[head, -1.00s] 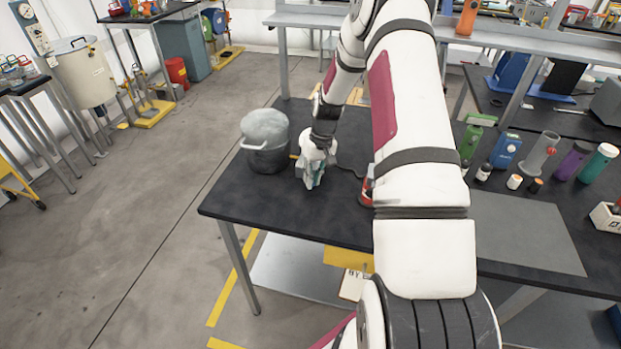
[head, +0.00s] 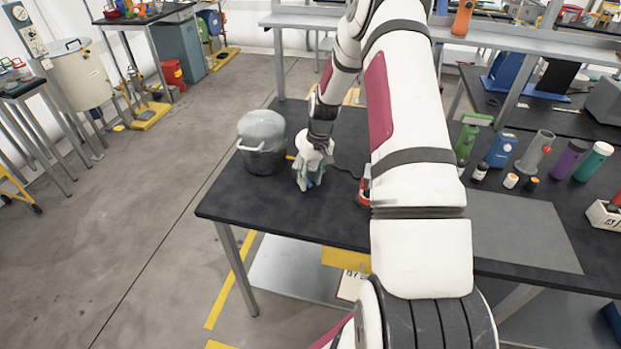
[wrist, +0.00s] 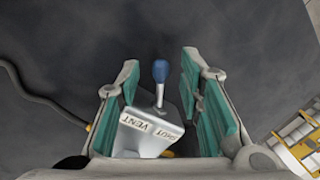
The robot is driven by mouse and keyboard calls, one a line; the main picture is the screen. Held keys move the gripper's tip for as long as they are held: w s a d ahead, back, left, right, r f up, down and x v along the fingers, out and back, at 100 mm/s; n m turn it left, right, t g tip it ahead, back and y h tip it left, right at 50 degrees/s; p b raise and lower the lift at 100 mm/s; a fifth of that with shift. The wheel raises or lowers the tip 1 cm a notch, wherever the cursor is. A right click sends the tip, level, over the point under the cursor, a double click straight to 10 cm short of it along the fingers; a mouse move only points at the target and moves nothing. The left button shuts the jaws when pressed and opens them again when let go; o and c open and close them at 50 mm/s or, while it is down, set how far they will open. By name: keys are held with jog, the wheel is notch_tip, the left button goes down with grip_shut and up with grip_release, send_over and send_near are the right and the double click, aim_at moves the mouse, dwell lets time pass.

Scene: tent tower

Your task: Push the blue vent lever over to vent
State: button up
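The blue vent lever (wrist: 160,72) is a blue knob on a thin metal stem. It rises from a grey metal box (wrist: 152,135) with a label reading SHUT and VENT, in the wrist view. My gripper (wrist: 160,88) is open, with its green-padded fingers on either side of the lever and a gap to each. I cannot tell from this angle how far the lever leans. In the head view my gripper (head: 311,178) is low over the dark table, and it hides most of the lever and box.
A dark pot with a grey domed top (head: 262,140) stands just left of my gripper on the dark table (head: 300,215). A red object (head: 364,190) is to its right, partly behind my arm. A cable (wrist: 35,92) lies on the table. Bottles and tools stand farther right.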

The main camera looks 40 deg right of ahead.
notch_tip(320, 180, up, 12)
jog(key=d, duration=0.1)
jog(key=shift+s+d, duration=0.25)
jog(key=shift+d, duration=0.15)
jog(key=shift+f, duration=0.1)
jog(key=s+a+r+n+t+h, duration=0.1)
jog(key=s+a+r, duration=0.3)
jog(key=a+r, duration=0.5)
jog(key=s+a+r+n+t+h, duration=0.1)
jog(key=s+a+r, duration=0.3)
jog(key=a+r, duration=0.5)
jog(key=s+a+r+t, duration=0.1)
jog(key=s+a+r, duration=0.2)
jog(key=s, duration=0.5)
jog(key=s+a+r+t, duration=0.2)
jog(key=s+a+r, duration=0.1)
jog(key=s, duration=0.6)
jog(key=shift+a+r+n+b, duration=0.3)
jog(key=shift+a+n, duration=0.1)
jog(key=shift+a, duration=0.45)
